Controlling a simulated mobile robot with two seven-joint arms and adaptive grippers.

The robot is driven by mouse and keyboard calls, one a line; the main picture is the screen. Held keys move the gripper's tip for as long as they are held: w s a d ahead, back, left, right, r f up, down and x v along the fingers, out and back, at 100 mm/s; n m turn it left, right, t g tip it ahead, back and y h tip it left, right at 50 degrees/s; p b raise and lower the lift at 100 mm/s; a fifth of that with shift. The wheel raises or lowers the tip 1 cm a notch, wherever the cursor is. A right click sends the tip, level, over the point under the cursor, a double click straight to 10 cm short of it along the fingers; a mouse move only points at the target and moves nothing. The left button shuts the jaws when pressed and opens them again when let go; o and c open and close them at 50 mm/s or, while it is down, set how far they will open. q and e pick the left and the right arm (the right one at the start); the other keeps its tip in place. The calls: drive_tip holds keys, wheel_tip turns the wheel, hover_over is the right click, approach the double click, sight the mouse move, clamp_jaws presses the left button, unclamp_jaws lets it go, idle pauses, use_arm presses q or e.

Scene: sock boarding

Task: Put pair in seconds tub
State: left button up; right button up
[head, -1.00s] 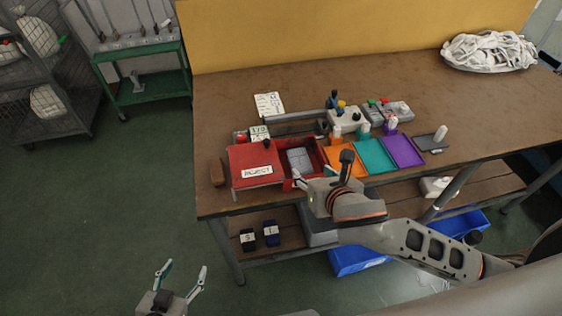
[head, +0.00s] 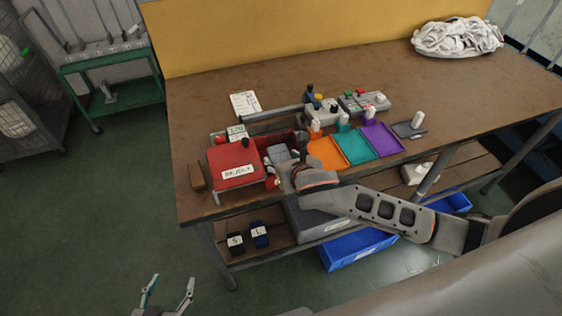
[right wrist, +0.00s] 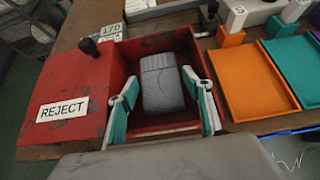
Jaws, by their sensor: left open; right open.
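A grey folded pair (right wrist: 162,88) lies in the open compartment of a red box, and it also shows in the head view (head: 278,154). The box's closed left part (right wrist: 75,90) carries a REJECT label. My right gripper (right wrist: 159,78) is open and empty. In the right wrist view its teal-padded fingers stand at the left and right of the pair; whether they touch it I cannot tell. In the head view the right gripper (head: 284,168) is at the compartment's front, partly hidden. My left gripper (head: 172,280) is open and empty, away from the table. No tub label reading seconds is legible.
Orange (head: 326,153), teal (head: 358,147) and purple (head: 382,138) trays stand right of the box. Blue tubs (head: 355,250) are below the table. Small blocks marked S and L (head: 259,236) sit on the lower shelf. The table's back middle is clear.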

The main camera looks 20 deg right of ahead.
drive_tip(key=shift+x, duration=0.9)
drive_tip(key=shift+c, duration=0.4)
drive_tip(key=c, duration=0.8)
drive_tip(key=shift+r, duration=0.15)
